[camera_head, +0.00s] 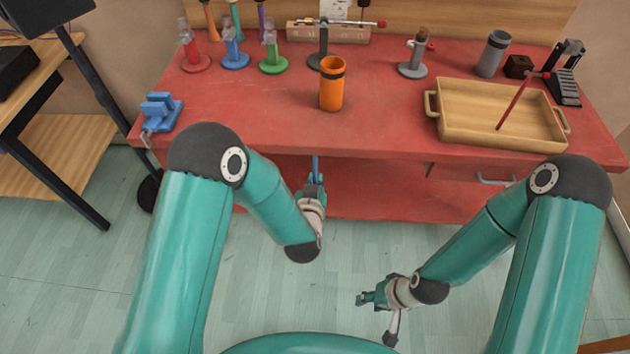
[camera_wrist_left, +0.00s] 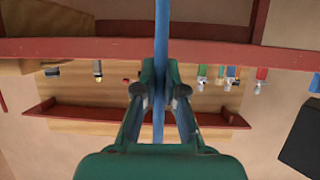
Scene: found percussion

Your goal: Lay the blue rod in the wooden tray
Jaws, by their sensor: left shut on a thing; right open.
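The blue rod (camera_head: 315,165) is in my left gripper (camera_head: 314,183), just in front of the red table's front edge. In the left wrist view the blue rod (camera_wrist_left: 161,45) runs between the closed fingers (camera_wrist_left: 160,88) of that gripper and past them on both sides. The wooden tray (camera_head: 465,122) sits at the right of the red table, with a handle at each end. A thin red rod (camera_head: 513,104) leans in it. My right gripper (camera_head: 368,298) is open and empty, low in front of the table.
An orange cup (camera_head: 332,90) stands near the table's middle. A blue vise (camera_head: 161,110) is at the left edge. Several coloured stands (camera_head: 233,50) line the back left. A grey cylinder (camera_head: 492,55) stands behind the tray. The table between cup and tray is clear.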

